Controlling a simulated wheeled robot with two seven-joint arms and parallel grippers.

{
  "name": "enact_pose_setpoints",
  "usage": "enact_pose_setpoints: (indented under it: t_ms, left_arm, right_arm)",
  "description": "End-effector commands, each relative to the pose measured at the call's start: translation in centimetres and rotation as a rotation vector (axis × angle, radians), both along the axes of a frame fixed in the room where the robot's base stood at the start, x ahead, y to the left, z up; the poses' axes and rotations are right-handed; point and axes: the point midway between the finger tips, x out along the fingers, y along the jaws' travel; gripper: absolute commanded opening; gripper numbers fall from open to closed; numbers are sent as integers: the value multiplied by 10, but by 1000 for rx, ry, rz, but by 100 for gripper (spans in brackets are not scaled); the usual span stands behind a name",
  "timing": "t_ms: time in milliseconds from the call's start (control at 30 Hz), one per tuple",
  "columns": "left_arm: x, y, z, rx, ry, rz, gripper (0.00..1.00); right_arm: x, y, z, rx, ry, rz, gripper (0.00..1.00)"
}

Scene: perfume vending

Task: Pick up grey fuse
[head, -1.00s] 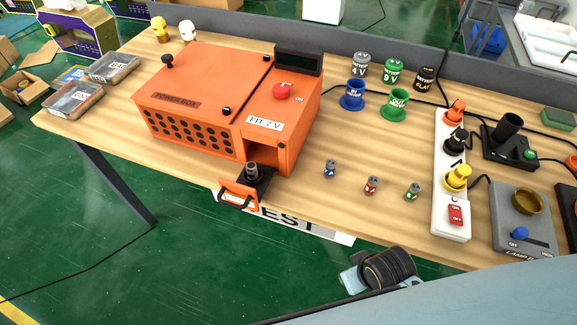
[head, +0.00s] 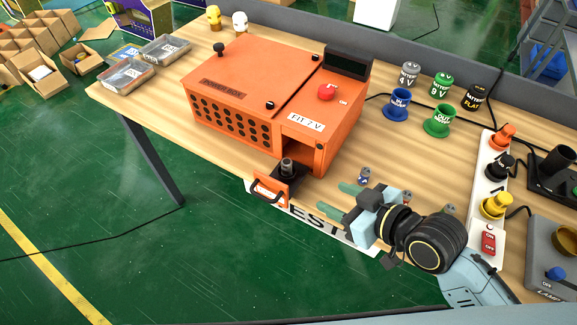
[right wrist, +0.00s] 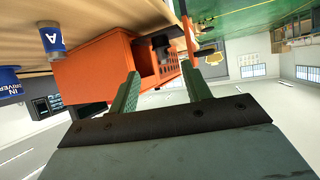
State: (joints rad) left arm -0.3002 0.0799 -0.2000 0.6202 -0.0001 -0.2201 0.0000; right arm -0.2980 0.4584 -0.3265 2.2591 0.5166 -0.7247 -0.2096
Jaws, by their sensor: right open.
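A grey fuse (head: 287,166) with a dark base stands upright in the pulled-out drawer (head: 270,187) at the front of the orange power box (head: 262,95). My right gripper (head: 333,198) is open and empty, to the right of the drawer and near the table's front edge, apart from the fuse. In the right wrist view its two green fingers (right wrist: 160,70) are spread, with the orange box (right wrist: 95,65) beyond them. A dark shape in the box opening there is too small to make out surely. My left gripper is not in view.
A small blue-marked fuse (head: 364,175) stands close behind my right gripper; it partly hides other small fuses. Blue (head: 396,108) and green (head: 437,124) holders stand further back. A white power strip (head: 490,200) lies to the right.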

Motion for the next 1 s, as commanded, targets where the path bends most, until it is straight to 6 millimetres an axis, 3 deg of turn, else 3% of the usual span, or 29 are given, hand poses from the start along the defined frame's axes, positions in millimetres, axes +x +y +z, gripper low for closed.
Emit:
enact_pose_setpoints:
  t_ms: [200, 533, 833, 1000]
  left_arm:
    - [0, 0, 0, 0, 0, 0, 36]
    - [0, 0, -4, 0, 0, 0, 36]
    - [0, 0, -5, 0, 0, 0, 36]
    - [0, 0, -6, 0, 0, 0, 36]
  right_arm:
    - [15, 8, 10, 56, -75, 29, 48]
    - [57, 43, -12, 57, -75, 27, 48]
    - [74, 59, -20, 57, -74, 28, 48]
    - [94, 76, -27, 57, -74, 28, 48]
